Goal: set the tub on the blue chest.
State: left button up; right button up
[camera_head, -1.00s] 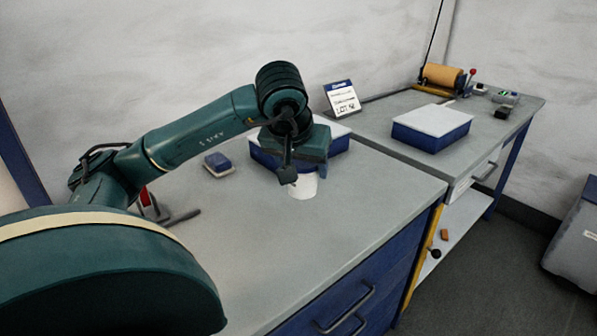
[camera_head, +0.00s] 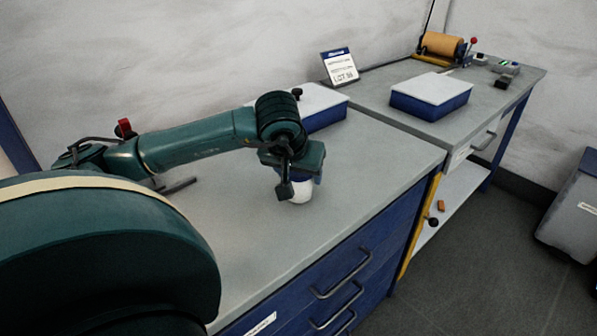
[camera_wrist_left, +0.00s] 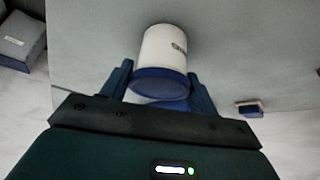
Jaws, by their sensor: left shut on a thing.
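The tub (camera_wrist_left: 163,50) is white with a blue lid. In the left wrist view it sits between the two fingers of my left gripper (camera_wrist_left: 160,88), lid towards the camera. In the head view the tub (camera_head: 300,191) shows below my left gripper (camera_head: 287,183), which is shut on it and partly hides it. The tub is over the near bench; I cannot tell its height above the top. Two blue chests with white lids show: one (camera_head: 327,116) behind the gripper on the near bench, one (camera_head: 430,106) on the far bench. My right gripper is out of view.
A small blue-and-white block (camera_wrist_left: 250,108) lies on the bench in the wrist view. A black knob (camera_head: 297,92) shows at the near chest. A lot sign (camera_head: 340,67) stands behind. An orange roll (camera_head: 440,45) is at the back. The bench top right of the tub is clear.

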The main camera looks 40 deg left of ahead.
pick_arm(q)
jog(key=shift+f, duration=0.2)
jog(key=o, duration=1)
jog(key=shift+r, duration=0.1)
jog(key=shift+r, duration=0.15)
jog(key=shift+s+r, duration=0.1)
jog(key=shift+r, duration=0.2)
jog(key=p+v, duration=0.1)
jog(key=v, duration=1)
jog(key=shift+s+d+r, duration=0.1)
jog(key=shift+r, duration=0.05)
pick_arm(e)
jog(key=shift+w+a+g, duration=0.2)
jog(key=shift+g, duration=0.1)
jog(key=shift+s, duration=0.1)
